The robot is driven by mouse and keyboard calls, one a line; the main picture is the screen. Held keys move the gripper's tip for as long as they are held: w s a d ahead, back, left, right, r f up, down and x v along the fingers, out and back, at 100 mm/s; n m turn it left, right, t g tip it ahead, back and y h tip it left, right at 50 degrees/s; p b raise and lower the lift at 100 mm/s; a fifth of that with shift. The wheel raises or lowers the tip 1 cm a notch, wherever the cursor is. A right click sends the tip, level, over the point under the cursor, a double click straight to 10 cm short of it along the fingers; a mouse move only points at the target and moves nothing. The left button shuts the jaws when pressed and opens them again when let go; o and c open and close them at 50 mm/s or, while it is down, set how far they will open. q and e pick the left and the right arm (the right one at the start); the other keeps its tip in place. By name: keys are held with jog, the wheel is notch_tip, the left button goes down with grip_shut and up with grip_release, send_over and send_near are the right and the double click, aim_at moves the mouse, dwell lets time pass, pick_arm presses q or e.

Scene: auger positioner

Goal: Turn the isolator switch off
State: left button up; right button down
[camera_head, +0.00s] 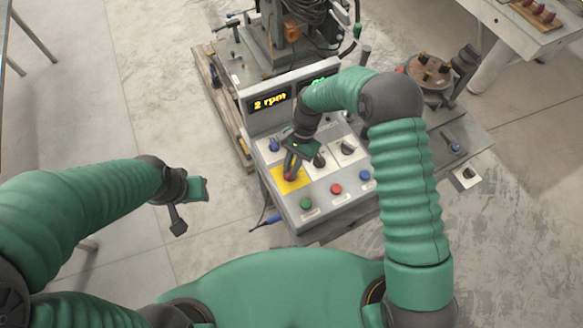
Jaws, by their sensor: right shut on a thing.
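The control panel (318,205) is a grey box with a sloped face and a raised display reading "2 rpm" (270,102). A red rotary switch (289,177) sits on a yellow plate (279,185) at the panel's left; it looks like the isolator switch. My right gripper (289,173) reaches down over the panel from above and is shut on this red switch. Its fingers hide part of the knob, so its exact angle is unclear. My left gripper (188,207) hangs empty over the floor, left of the panel; its opening is hard to tell.
Green (306,204), red (336,189) and blue (365,175) buttons line the panel's front edge. A black selector (347,147) and a blue knob (274,145) sit further back. Machinery (290,50) stands behind.

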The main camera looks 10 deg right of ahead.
jog(key=n, duration=0.2)
jog(key=n+h+b, duration=0.1)
jog(key=n, duration=0.1)
jog(key=n+h, duration=0.1)
jog(key=n, duration=0.1)
jog(key=shift+w+a+r+n+g, duration=0.1)
jog(key=shift+w+a+n+g, duration=0.2)
jog(key=shift+g, duration=0.1)
jog(key=n+h+b, duration=0.1)
jog(key=n+h, duration=0.1)
jog(key=n, duration=0.3)
jog(key=shift+a, duration=0.1)
jog(key=shift+r+n+h, duration=0.1)
jog(key=shift+n+h, duration=0.2)
jog(key=shift+n, duration=0.1)
jog(key=c, duration=1.6)
grip_release()
jog(key=shift+s, duration=0.1)
jog(key=shift+o, duration=1)
